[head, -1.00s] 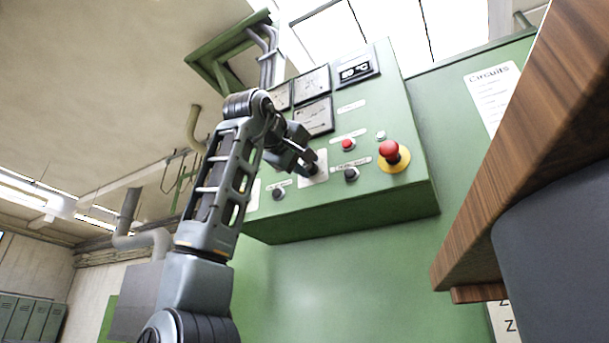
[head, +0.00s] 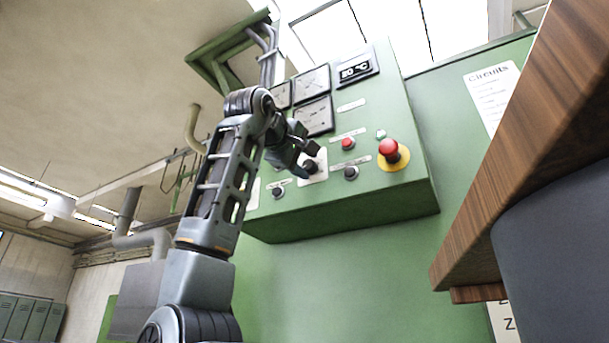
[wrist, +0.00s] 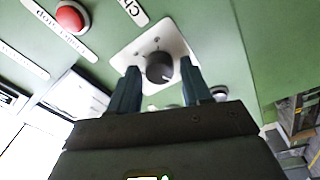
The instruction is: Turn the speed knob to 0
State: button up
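The speed knob is a round black knob (wrist: 160,67) with a white mark on its rim, mounted on a pale square plate (wrist: 148,42). In the wrist view the mark points to the lower right. The knob (head: 310,166) also shows in the head view, low on the green control box (head: 385,208). My gripper (wrist: 161,72) is open. Its two fingers stand left and right of the knob in the wrist view, with visible gaps. In the head view my gripper (head: 300,152) is just in front of and above the knob. The scale around it is too small to read.
A red mushroom button (head: 389,150) on a yellow base sits right of the knob. Small red (head: 348,143) and black (head: 351,173) buttons lie between them. Gauges and a temperature display (head: 356,69) are above. A wooden edge (head: 520,160) juts in at the right.

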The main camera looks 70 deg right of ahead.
jog(key=shift+o, duration=0.8)
jog(key=b+v, duration=0.2)
jog(key=v, duration=0.5)
jog(key=shift+a, duration=0.35)
